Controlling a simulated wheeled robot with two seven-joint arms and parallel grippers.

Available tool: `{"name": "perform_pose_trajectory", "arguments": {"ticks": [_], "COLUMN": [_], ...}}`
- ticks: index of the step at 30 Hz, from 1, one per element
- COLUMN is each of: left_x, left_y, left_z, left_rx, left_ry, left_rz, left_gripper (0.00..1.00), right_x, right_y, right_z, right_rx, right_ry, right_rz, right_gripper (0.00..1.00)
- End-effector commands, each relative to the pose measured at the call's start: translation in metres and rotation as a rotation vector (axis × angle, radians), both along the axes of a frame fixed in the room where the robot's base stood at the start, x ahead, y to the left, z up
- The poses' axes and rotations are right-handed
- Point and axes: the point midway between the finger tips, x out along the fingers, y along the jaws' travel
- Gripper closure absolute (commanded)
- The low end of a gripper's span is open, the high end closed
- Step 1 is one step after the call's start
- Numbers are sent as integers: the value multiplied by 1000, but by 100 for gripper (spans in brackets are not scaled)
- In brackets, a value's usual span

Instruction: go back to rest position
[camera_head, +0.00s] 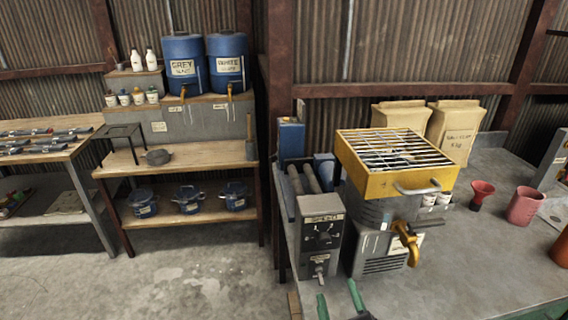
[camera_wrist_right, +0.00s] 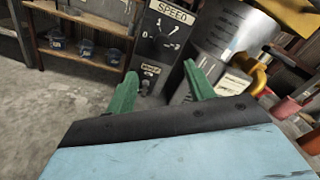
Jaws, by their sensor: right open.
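My right gripper (camera_head: 338,296) shows at the bottom of the head view, with its two green fingers spread apart. In the right wrist view the right gripper (camera_wrist_right: 161,72) is open, with nothing visible between its fingers. Beyond the fingers is a grey control box (camera_head: 321,238) with a dial; in the right wrist view the control box (camera_wrist_right: 160,35) is labelled SPEED. My left gripper shows in neither view.
A grey bench (camera_head: 470,262) on the right holds a grey machine with a yellow grated tray (camera_head: 378,183), a red funnel (camera_head: 482,193) and a pink cup (camera_head: 525,206). Shelves (camera_head: 190,155) with blue drums stand behind left. The concrete floor (camera_head: 170,280) at left is clear.

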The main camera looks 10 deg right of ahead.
Motion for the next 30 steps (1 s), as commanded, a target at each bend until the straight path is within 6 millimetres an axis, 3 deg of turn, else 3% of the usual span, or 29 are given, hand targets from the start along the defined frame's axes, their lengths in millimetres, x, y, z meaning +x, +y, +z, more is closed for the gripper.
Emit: {"name": "perform_pose_trajectory", "arguments": {"ticks": [4,7,10,13,18,21,30], "left_x": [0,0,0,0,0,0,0], "left_y": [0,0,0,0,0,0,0], "left_z": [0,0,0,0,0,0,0], "left_rx": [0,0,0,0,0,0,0], "left_ry": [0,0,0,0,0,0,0], "left_rz": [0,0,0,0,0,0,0], "left_gripper": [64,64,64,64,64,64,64], "right_x": [-6,-19,-40,-65,-109,-130,-180], "right_y": [16,35,48,48,21,-1,-63], "right_z": [8,8,-3,-21,-52,-63,-69], "right_rx": [-236,-543,-892,-1225,-1702,-1884,-2203], "right_ry": [-10,-14,-7,16,92,147,319], "right_rz": [144,324,523,721,1045,1198,1578], "right_gripper": [47,47,47,47,47,47,47]}}
